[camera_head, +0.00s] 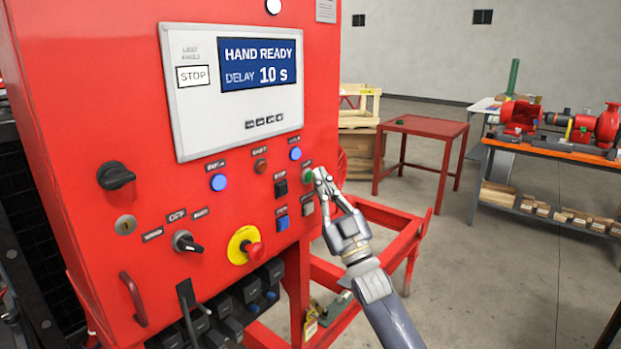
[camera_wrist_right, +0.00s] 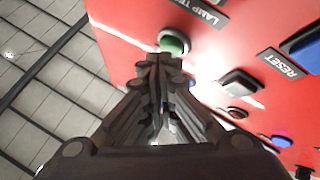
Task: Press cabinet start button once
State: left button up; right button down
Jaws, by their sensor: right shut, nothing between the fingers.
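The red cabinet (camera_head: 140,240) fills the left of the head view. Its green button (camera_head: 309,175) sits near the panel's right edge, partly covered by my fingertips. It also shows in the right wrist view as a green cap (camera_wrist_right: 174,42) in a pale ring. My right gripper (camera_head: 320,172) is shut and empty, its tips at the green button; in the wrist view the closed tips (camera_wrist_right: 158,60) lie just beside the cap. I cannot tell whether they touch it. The cabinet display (camera_head: 258,63) reads "HAND READY" and "DELAY 10 s". My left gripper is not in view.
A black button (camera_head: 281,188) and a blue button (camera_head: 282,223) sit close to the left of the green one. A red mushroom button (camera_head: 254,250) on a yellow plate is lower left. A red frame (camera_head: 385,215) stands below right; a red table (camera_head: 425,126) is behind.

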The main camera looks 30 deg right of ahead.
jog(key=shift+w+a, duration=0.2)
jog(key=shift+w, duration=0.2)
dwell(0.3)
jog(key=shift+s+d, duration=0.1)
jog(key=shift+s, duration=0.05)
jog(key=shift+s+d+y, duration=0.2)
jog(key=shift+s+y, duration=0.1)
jog(key=shift+s, duration=0.35)
jog(key=s, duration=0.1)
jog(key=s+d+p, duration=0.1)
jog(key=s, duration=0.1)
jog(key=s+d, duration=0.1)
jog(key=shift+s, duration=0.3)
dwell(0.9)
